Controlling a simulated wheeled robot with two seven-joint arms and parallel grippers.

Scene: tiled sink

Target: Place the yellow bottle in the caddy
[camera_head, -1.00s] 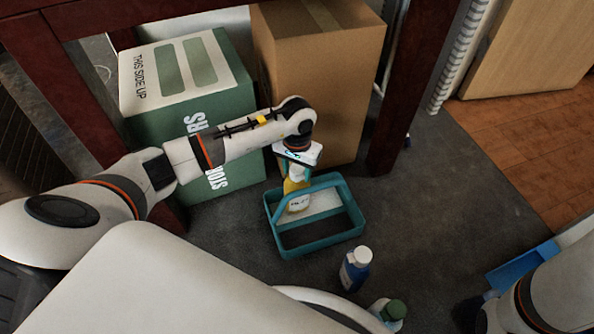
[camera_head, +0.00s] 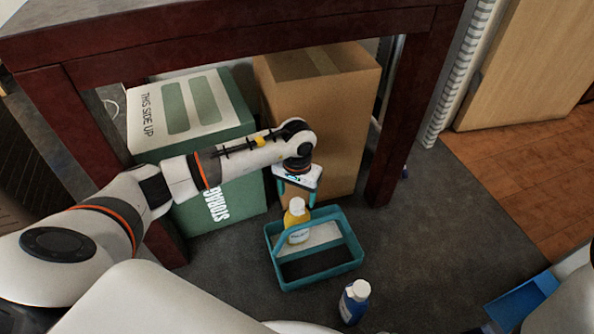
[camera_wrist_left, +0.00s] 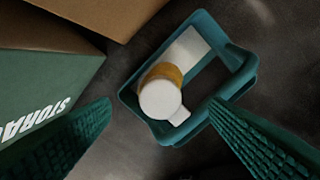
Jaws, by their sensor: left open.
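The yellow bottle (camera_head: 296,222) with a white cap stands upright inside the teal caddy (camera_head: 318,279), in its back left part. In the left wrist view the bottle's white cap (camera_wrist_left: 160,99) shows from above, within the rim of the caddy (camera_wrist_left: 247,72). My left gripper (camera_head: 297,203) is open and empty just above the bottle. In the left wrist view its two green fingers stand wide apart with the bottle between and beyond them. My right gripper is not in view.
A blue bottle with a white cap (camera_head: 354,302) stands on the floor in front of the caddy. A green storage box (camera_head: 215,205) and a cardboard box (camera_head: 335,120) stand behind, under a dark red wooden table (camera_head: 230,42).

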